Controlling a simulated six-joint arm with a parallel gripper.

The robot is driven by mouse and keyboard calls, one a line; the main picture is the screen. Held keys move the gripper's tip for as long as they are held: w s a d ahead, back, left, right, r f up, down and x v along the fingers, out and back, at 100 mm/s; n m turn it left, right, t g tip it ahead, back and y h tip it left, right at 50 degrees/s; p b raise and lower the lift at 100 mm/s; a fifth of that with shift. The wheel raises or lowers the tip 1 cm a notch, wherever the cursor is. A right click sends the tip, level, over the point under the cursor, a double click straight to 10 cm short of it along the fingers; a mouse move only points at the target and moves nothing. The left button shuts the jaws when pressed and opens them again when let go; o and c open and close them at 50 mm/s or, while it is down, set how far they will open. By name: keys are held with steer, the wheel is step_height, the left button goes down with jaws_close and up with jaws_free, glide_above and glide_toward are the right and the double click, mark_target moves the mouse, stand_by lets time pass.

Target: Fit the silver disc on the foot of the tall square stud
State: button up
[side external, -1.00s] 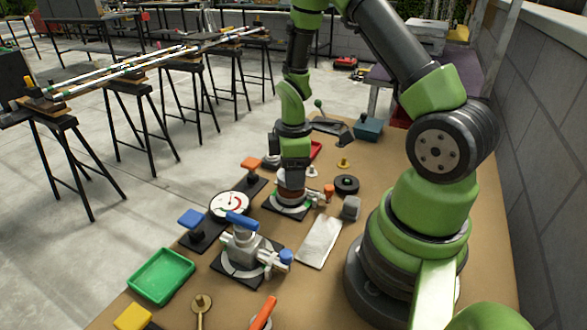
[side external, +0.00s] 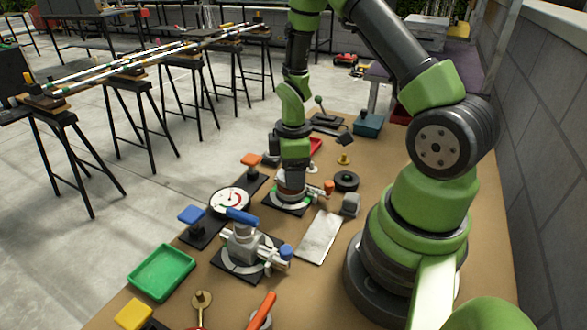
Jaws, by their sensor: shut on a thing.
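My gripper (side external: 292,182) points down over the rear fixture, which has a black square base (side external: 283,211), a pale round plate and an orange knob (side external: 328,188). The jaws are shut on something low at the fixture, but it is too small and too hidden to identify. I cannot make out the silver disc for certain; a small pale round piece (side external: 340,169) lies right of the gripper, behind the black wheel. I cannot pick out the tall square stud; my gripper hides the middle of the fixture.
A similar fixture with a blue lever (side external: 242,216) stands in front. A round dial (side external: 229,202) is at left, a black wheel (side external: 346,181) and a pale flat plate (side external: 319,236) at right.

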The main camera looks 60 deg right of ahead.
steer(key=shift+f, duration=0.1)
steer(key=o, duration=1.3)
steer(key=shift+c, duration=0.2)
steer(key=shift+r, duration=3.75)
steer(key=s+a+r+m+t, duration=0.2)
steer(key=a+r+m+t, duration=0.35)
steer(key=r, duration=0.75)
steer(key=s+a+r+m+t+y, duration=0.1)
steer(key=s+a+r+m+y, duration=0.1)
steer(key=s+a+r+m, duration=0.3)
steer(key=s+a+r, duration=0.1)
steer(key=s+a, duration=0.2)
steer(key=shift+s+t, duration=0.15)
steer(key=shift+t, duration=0.2)
